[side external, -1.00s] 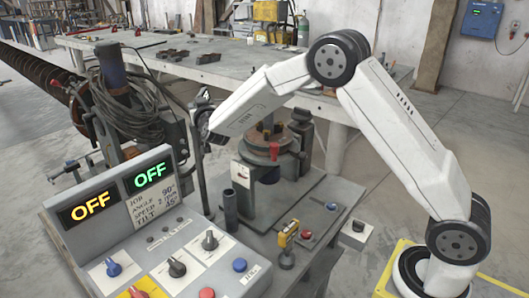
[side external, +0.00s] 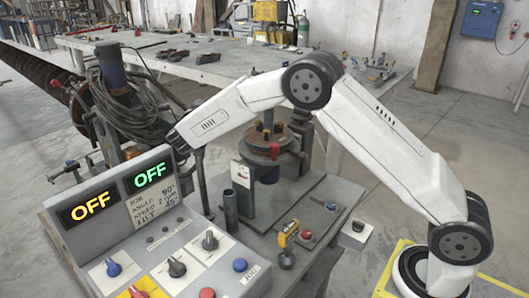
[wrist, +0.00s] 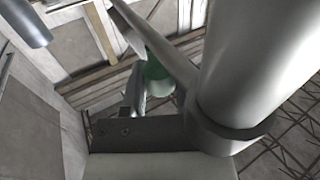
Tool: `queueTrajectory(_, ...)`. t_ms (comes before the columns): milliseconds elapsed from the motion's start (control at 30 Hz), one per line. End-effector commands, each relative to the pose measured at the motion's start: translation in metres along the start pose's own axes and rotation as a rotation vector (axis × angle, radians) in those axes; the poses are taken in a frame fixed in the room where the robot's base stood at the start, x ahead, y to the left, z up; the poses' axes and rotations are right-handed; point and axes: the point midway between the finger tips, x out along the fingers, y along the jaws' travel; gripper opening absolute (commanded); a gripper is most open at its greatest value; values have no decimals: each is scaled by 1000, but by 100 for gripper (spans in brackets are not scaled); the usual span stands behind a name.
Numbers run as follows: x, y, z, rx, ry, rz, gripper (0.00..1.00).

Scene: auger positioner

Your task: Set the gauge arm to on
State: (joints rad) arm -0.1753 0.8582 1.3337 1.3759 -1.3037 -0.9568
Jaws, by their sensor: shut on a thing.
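The control panel (side external: 170,235) at the lower left shows OFF on an amber display (side external: 90,206) and OFF on a green display (side external: 150,175). In the side view my arm's white end reaches down behind the panel's upper right corner, so my fingers are hidden there. In the wrist view my gripper (wrist: 133,100) shows in part at a pale slanted bar (wrist: 165,55), which seems to be the gauge arm. My gripper is shut on it. The bar runs to a thick grey cylinder (wrist: 250,70) on the right. The exact contact is hard to see.
A round turntable (side external: 268,148) with a red clamp stands right of the panel. A cable-wrapped post (side external: 113,90) is close to my arm's end. A long table (side external: 225,65) lies behind.

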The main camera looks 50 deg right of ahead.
Motion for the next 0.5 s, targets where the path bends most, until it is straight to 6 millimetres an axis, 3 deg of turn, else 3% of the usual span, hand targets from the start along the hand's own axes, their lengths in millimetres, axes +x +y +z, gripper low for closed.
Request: queueTrajectory(500, -1, 3, -1, -1, 2, 53, 0)
